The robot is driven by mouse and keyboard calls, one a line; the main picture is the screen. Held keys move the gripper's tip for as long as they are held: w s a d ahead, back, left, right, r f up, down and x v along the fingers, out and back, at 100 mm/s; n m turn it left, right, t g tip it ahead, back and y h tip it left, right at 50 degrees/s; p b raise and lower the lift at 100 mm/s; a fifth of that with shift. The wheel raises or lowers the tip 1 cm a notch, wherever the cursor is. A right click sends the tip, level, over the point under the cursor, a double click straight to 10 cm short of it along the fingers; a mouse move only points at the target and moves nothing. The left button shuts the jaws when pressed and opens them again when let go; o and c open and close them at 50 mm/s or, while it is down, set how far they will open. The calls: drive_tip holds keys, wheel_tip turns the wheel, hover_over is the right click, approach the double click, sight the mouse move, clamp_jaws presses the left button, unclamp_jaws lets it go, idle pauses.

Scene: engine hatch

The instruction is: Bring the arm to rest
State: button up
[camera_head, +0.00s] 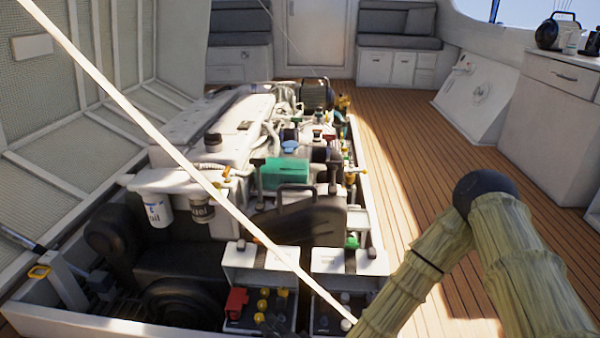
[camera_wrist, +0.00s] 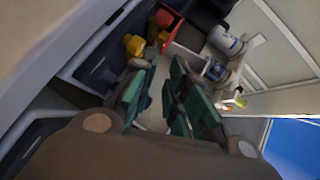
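My arm (camera_head: 520,262) is in a straw-coloured sleeve and bends at a dark elbow joint at the right of the head view. Its forearm runs down and left, out of the bottom of the picture. My gripper (camera_wrist: 162,88) shows in the wrist view, with green pads on two fingers. The fingers are apart, and nothing is seen held between them. The gripper points toward the battery end of the engine bay. In the head view I cannot make the gripper out clearly.
Batteries with yellow caps (camera_head: 263,304) and a red terminal cover (camera_head: 236,303) sit at the bay's near end. The engine (camera_head: 225,130) and white filters (camera_head: 158,210) lie behind them. The raised hatch (camera_head: 70,130) stands left. Wooden deck (camera_head: 400,150) is clear at right.

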drive_tip(key=s+d+f+n+g+h+p, duration=0.2)
drive_tip(key=s+d+f+g, duration=0.15)
drive_tip(key=s+d, duration=0.25)
drive_tip(key=s+d+f+n+g+h+p, duration=0.2)
drive_tip(key=s+d+f+g, duration=0.1)
drive_tip(key=s+d+f, duration=0.3)
drive_tip(key=s+d+r+n+g+h+p, duration=0.1)
drive_tip(key=s+d+g+h+p, duration=0.15)
drive_tip(key=s+d, duration=0.7)
drive_tip(key=s+d+r+n+g+h+p, duration=0.1)
drive_tip(key=s+d+r+g+h+p, duration=0.15)
drive_tip(key=s+d, duration=0.65)
drive_tip(key=w+d+r+p, duration=0.1)
drive_tip(key=r+p, duration=1.7)
drive_tip(key=w+d+r+p, duration=0.1)
drive_tip(key=w+r+p, duration=0.1)
drive_tip(key=r+p, duration=1.6)
drive_tip(key=shift+w+r+h+p, duration=0.15)
drive_tip(key=shift+r+h+p, duration=0.25)
drive_tip(key=shift+p, duration=0.3)
